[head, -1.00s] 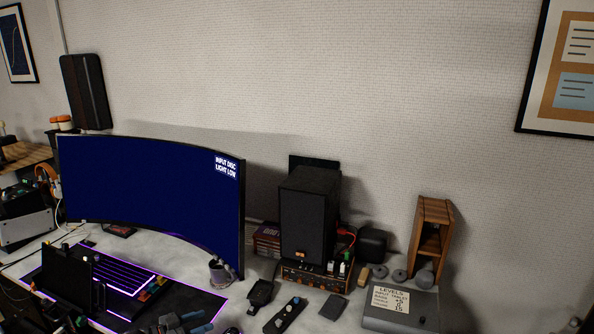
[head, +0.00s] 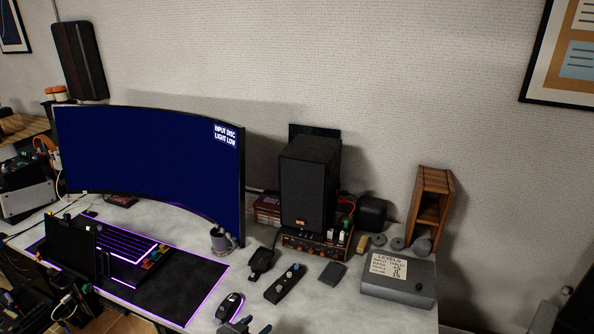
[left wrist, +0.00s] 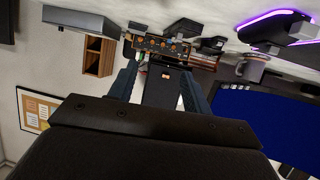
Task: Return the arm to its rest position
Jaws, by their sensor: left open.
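My left gripper (head: 246,326) shows only by its fingertips at the bottom edge of the head view, beside the mouse. It is open and empty. In the left wrist view its two dark fingers (left wrist: 160,80) stand apart, with the dark speaker seen between them in the distance. The left arm itself is below the head view's edge. My right gripper is not in view.
On the grey desk stand a curved monitor (head: 150,165), a dark speaker (head: 308,185) on an amplifier (head: 310,246), a mouse (head: 230,306), a mug (head: 220,240), a small controller strip (head: 285,283) and a grey levels box (head: 398,277). A wooden stand (head: 430,205) is behind the box.

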